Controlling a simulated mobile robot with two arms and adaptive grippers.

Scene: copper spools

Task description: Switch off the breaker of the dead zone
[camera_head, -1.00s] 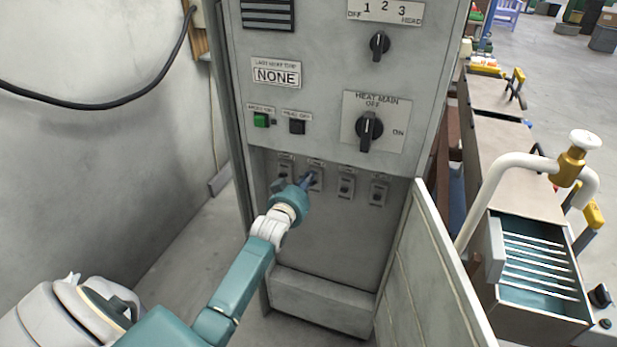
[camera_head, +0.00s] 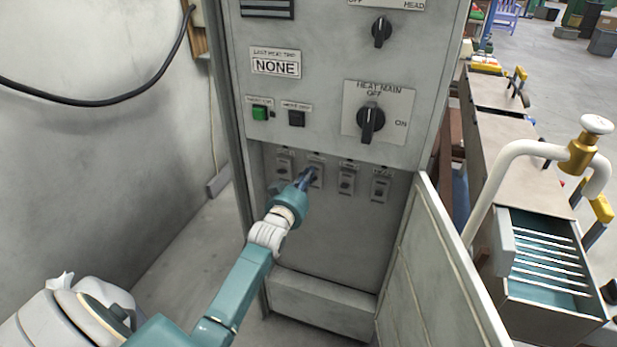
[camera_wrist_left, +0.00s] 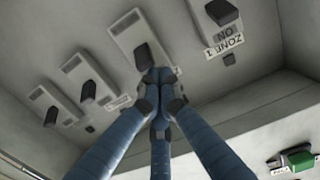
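The grey cabinet (camera_head: 325,235) has a row of several breakers in its lower recess. The breaker labelled ZONE 1 (camera_wrist_left: 222,12) carries the word ON in the left wrist view; it is leftmost in the head view (camera_head: 284,166). My left gripper (camera_head: 307,178) is at the second breaker from the left (camera_head: 316,169). In the left wrist view its fingertips (camera_wrist_left: 158,82) are together, at or touching that breaker's black toggle (camera_wrist_left: 148,58). The third (camera_head: 347,178) and fourth (camera_head: 380,186) breakers stand clear to the right. My right gripper is out of view.
Above the recess are a HEAT MAIN knob (camera_head: 370,122), a green button (camera_head: 260,113), a black button (camera_head: 297,118) and a plate reading NONE (camera_head: 276,65). An open door (camera_head: 435,265) stands to the right of the recess. A wall (camera_head: 90,150) is on the left.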

